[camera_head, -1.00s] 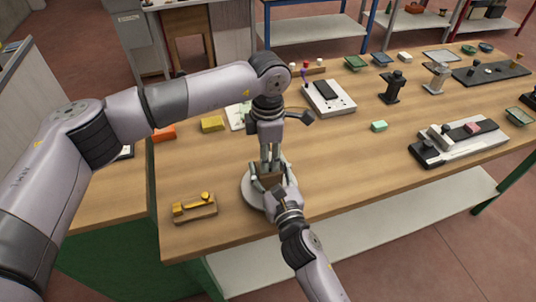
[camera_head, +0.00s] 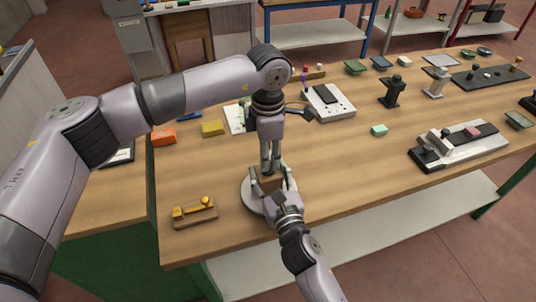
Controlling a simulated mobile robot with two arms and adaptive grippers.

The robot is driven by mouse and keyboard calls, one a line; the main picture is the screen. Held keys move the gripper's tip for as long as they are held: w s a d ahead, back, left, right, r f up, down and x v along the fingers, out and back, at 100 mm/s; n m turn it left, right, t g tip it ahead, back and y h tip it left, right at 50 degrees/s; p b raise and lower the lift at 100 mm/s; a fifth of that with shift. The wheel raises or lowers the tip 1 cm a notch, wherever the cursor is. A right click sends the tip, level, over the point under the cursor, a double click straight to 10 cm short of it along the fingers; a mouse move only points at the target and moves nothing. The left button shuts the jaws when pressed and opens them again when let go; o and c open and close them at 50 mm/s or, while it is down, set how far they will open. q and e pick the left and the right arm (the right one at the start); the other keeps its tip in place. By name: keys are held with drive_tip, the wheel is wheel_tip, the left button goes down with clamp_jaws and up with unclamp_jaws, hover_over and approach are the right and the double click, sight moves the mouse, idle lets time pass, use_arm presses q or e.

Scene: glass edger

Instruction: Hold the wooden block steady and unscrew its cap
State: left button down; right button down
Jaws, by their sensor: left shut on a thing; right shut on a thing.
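The wooden block (camera_head: 268,185) stands on a round grey disc (camera_head: 250,197) near the front edge of the workbench. My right gripper (camera_head: 284,184) comes in from the front and is shut on the block's sides. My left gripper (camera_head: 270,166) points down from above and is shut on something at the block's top. The cap itself is hidden between the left fingers, so I cannot make out how it sits on the block.
A wooden piece with yellow parts (camera_head: 195,211) lies left of the disc. A yellow block (camera_head: 213,128) and an orange block (camera_head: 163,137) lie behind it. A mint block (camera_head: 379,130) and a grey fixture (camera_head: 457,146) lie to the right. The bench between is clear.

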use_arm(q)
drive_tip(key=shift+r, duration=2)
use_arm(e)
drive_tip(key=c, duration=0.6)
unclamp_jaws()
